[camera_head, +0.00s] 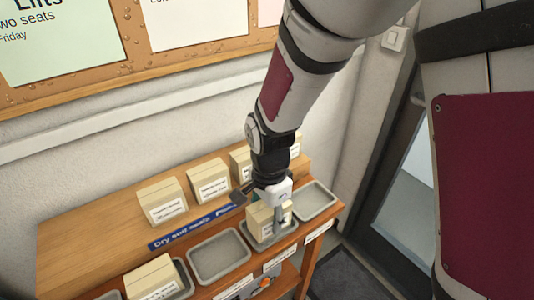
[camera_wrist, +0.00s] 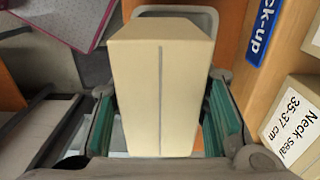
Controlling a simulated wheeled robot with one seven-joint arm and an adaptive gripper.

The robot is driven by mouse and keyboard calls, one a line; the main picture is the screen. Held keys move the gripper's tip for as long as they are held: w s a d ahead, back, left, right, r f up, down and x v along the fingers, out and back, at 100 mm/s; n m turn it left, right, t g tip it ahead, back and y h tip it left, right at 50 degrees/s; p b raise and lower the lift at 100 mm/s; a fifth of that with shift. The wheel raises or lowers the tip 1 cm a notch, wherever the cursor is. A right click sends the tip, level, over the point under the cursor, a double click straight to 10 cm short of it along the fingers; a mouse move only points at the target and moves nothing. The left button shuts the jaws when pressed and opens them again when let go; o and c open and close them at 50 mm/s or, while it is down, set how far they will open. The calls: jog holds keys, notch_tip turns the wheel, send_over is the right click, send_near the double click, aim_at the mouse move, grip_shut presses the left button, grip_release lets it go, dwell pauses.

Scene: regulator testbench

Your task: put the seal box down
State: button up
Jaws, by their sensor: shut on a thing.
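The seal box (camera_head: 259,221) is a small cream carton with a pale label. In the wrist view the seal box (camera_wrist: 160,75) shows a plain cream face with a grey seam down it. My gripper (camera_head: 272,212) is shut on it, with green-padded fingers on both sides in the wrist view (camera_wrist: 163,122). The box is over or in a grey tray (camera_head: 276,239) in the front row of the wooden bench. I cannot tell whether its bottom touches the tray.
Empty grey trays stand left (camera_head: 219,257) and right (camera_head: 316,199). A cream box (camera_head: 151,277) sits at the front-left tray. Several boxes, including a labelled one (camera_head: 162,201), line the back. A blue label strip (camera_head: 190,230) lies between the rows. A wall rises behind.

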jog(key=shift+w+f, duration=0.1)
jog(key=shift+w, duration=0.8)
jog(key=shift+f, duration=1.75)
jog(key=shift+f, duration=0.2)
jog(key=o, duration=1.2)
jog(key=shift+r, duration=0.1)
